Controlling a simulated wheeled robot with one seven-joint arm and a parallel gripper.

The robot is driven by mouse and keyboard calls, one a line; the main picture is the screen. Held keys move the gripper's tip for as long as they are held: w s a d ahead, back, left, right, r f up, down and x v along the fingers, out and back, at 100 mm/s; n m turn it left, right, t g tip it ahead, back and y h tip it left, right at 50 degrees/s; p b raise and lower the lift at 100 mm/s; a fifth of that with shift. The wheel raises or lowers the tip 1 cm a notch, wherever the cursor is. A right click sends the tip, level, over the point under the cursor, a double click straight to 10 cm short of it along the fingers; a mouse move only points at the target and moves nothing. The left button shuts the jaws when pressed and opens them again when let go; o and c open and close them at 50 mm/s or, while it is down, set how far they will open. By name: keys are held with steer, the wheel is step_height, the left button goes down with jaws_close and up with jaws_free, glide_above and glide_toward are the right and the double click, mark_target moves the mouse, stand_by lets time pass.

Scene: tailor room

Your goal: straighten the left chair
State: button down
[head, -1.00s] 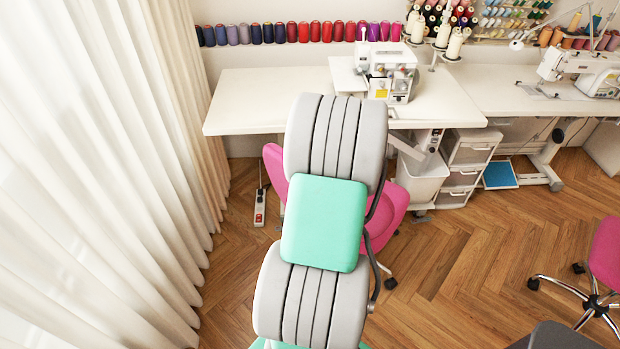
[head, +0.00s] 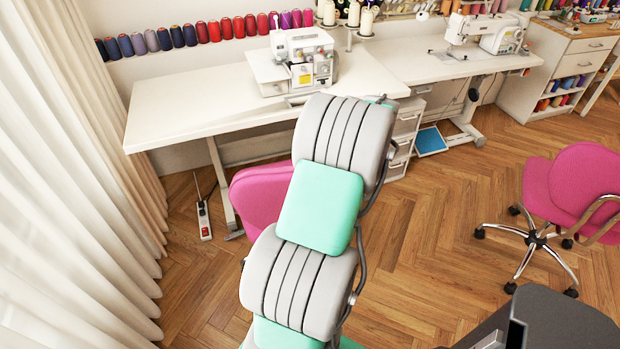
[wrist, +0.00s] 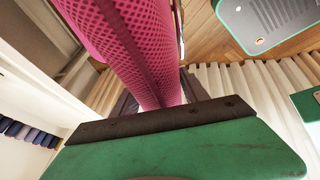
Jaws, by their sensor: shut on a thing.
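The left chair (head: 262,193) is pink and stands in front of the white desk (head: 190,105) with the overlocker. In the head view my arm covers its right part and its base. In the wrist view its pink mesh back (wrist: 125,45) fills the upper left and runs down to a dark pad on a green finger of my gripper (wrist: 165,108). My gripper is shut on the chair's back. The head view hides my gripper behind my arm.
A second pink chair (head: 575,190) on casters stands at the right. A power strip (head: 204,220) lies on the floor left of the left chair. Cream curtains (head: 60,190) hang along the left. The wooden floor (head: 440,240) between the chairs is clear.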

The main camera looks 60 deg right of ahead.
steer(key=shift+s+d, duration=0.15)
steer(key=shift+s, duration=0.05)
steer(key=c, duration=0.6)
jaws_free()
steer(key=v, duration=0.7)
steer(key=shift+s+d+r, duration=0.1)
steer(key=shift+s+r, duration=0.05)
steer(key=shift+r, duration=0.2)
